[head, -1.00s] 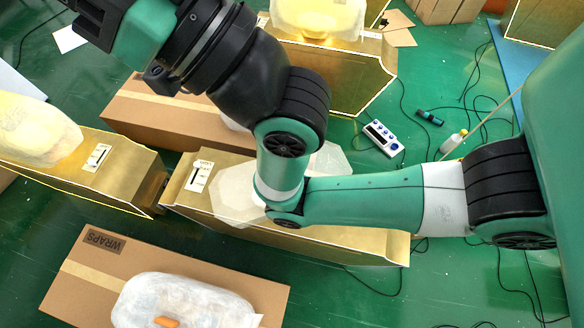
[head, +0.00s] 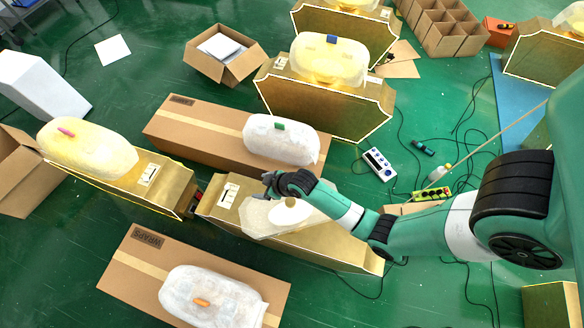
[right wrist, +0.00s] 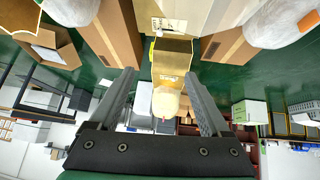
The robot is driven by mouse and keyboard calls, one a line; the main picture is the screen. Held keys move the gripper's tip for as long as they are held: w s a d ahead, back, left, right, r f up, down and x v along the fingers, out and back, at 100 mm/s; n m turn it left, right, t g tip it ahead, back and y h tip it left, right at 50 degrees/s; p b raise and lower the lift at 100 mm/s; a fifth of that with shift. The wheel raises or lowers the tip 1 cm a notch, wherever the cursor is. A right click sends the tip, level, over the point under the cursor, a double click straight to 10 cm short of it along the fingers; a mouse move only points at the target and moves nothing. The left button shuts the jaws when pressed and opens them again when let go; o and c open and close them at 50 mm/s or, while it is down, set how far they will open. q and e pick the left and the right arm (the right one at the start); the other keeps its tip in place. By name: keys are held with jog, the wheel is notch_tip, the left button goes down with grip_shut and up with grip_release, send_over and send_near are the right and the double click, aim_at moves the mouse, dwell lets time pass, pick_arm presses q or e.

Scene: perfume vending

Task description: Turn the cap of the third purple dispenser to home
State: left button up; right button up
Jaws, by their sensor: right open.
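No clearly purple dispenser and no cap that I can single out shows. A gold box (head: 160,184) at the left carries a pale yellow wrapped bundle (head: 88,148) with a small pink piece (head: 66,132) on top. The middle gold box (head: 335,245) has a white translucent cover (head: 262,218), partly hidden under my right arm. My right gripper (head: 268,180) is above this middle box, pointing left. In the right wrist view its fingers (right wrist: 160,80) are spread, with nothing held between them. A gold box with a pale bundle (right wrist: 166,101) shows beyond them. My left gripper is not in view.
Cardboard boxes with white wrapped bundles stand behind (head: 190,125) and in front (head: 135,265) of the middle gold box. Another gold box (head: 325,105) stands at the back. A keypad device (head: 378,164) and cables lie on the green floor at right.

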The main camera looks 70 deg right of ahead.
jog(key=s+r+g+p, duration=0.1)
jog(key=s+g+p, duration=0.1)
jog(key=s+p, duration=0.35)
pick_arm(q)
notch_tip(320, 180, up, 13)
jog(key=p, duration=0.3)
pick_arm(e)
jog(key=m+g, duration=0.1)
jog(key=m, duration=0.1)
send_near(291, 202)
jog(key=b+x, duration=0.7)
jog(key=x, duration=0.2)
jog(key=shift+r, duration=0.1)
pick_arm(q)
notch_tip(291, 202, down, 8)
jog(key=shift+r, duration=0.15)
pick_arm(e)
grip_shut()
